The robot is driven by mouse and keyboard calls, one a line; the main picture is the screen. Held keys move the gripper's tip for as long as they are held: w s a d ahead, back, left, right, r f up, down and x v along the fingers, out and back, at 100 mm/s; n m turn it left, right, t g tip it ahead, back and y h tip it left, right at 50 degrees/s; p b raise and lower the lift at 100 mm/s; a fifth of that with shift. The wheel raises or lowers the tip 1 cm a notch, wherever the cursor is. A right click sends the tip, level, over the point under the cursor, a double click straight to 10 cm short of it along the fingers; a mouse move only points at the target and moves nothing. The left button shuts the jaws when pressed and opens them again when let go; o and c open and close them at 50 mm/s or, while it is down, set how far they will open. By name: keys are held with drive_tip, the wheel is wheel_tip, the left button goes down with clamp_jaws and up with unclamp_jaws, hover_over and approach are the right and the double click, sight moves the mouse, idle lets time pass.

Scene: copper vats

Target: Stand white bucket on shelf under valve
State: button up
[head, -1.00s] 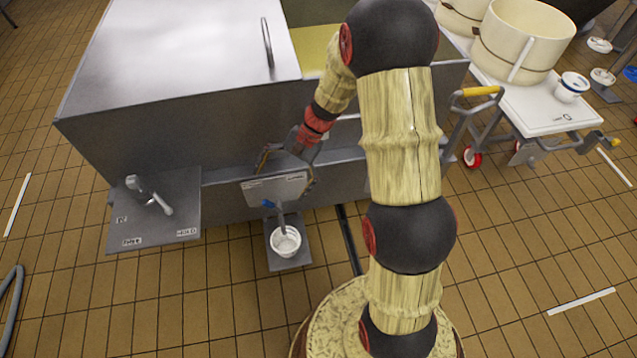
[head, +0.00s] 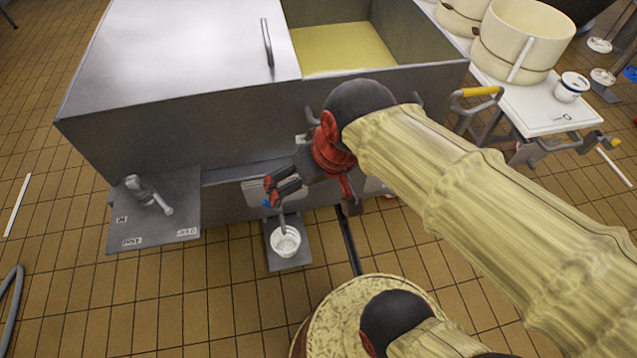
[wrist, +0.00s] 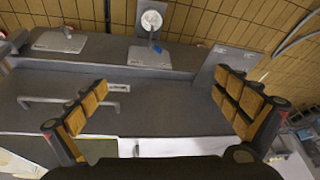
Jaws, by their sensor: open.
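The white bucket (head: 285,243) stands upright on the small dark shelf (head: 292,263) low at the front of the steel vat. The valve, with a blue handle (head: 267,203), has its grey spout (head: 282,222) over the bucket's mouth. In the wrist view the bucket (wrist: 151,20) is at the top, beyond the blue handle (wrist: 157,48). My gripper (head: 272,187) is above and just behind the valve in the head view, apart from the bucket. In the wrist view my gripper (wrist: 165,102) is wide open, with nothing between its fingers.
A grey panel with a pipe fitting (head: 155,205) juts out to the left. The steel vat (head: 185,130) with yellow liquid (head: 345,48) stands behind. A white-topped cart (head: 535,112) carries cream tubs (head: 522,40) and a small white tub (head: 571,88).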

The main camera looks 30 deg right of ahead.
drive_tip(key=shift+s+d+r+n+t+h, duration=0.1)
drive_tip(key=shift+s+r+n+t, duration=0.1)
drive_tip(key=shift+s, duration=0.2)
drive_tip(key=shift+s+d+r+n+t+h, duration=0.1)
drive_tip(key=shift+s+d+r+t, duration=0.05)
drive_tip(key=shift+s+r, duration=0.15)
drive_tip(key=shift+s+d+r+n+t+h, duration=0.1)
drive_tip(key=shift+s+r+t, duration=0.05)
drive_tip(key=shift+s, duration=0.3)
wheel_tip(320, 180, up, 4)
drive_tip(key=p, duration=0.3)
drive_tip(key=shift+f+p, duration=0.15)
drive_tip(key=shift+p, duration=0.2)
drive_tip(key=c, duration=0.3)
